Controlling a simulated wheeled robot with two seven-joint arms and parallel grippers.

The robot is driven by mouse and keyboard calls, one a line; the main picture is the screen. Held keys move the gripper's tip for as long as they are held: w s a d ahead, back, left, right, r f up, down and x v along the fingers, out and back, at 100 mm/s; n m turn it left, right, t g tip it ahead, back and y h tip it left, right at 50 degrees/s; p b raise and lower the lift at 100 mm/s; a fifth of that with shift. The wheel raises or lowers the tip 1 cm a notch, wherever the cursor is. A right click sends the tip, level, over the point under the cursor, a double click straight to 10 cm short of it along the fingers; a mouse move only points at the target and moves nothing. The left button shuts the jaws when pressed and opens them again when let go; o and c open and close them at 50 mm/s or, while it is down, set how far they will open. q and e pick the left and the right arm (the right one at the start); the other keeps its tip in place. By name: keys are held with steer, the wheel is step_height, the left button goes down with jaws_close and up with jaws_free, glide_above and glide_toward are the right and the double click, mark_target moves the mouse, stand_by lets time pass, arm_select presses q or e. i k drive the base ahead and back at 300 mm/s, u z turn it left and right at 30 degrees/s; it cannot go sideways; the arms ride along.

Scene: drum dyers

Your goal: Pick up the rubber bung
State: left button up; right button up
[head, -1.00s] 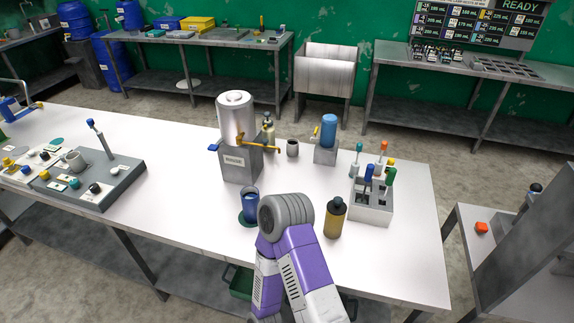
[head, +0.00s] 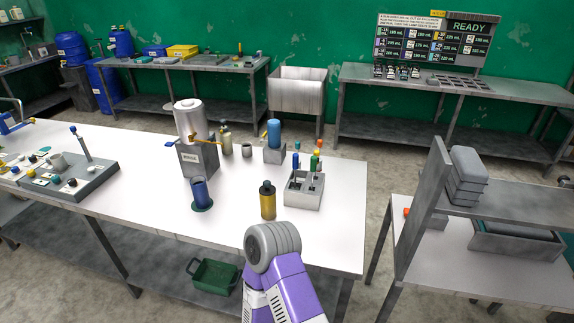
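I cannot pick out a rubber bung for certain. Small dark and coloured pieces sit on the grey board (head: 98,184) at the left of the white table, too small to name. A small orange-red piece (head: 406,212) shows partly behind a grey upright panel on the right. One of my arms, purple and white with a grey rounded joint, reaches up from the bottom centre. No gripper fingers of either hand show.
On the white table (head: 330,238) stand a metal urn (head: 190,120), a blue cup (head: 200,192), a yellow-brown bottle (head: 268,203), a blue cylinder (head: 274,133) and a grey rack (head: 304,196). A grey shelf unit (head: 425,215) stands to the right, across a floor gap.

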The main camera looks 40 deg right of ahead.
mark_target(267, 189)
steer(key=z, duration=1.3)
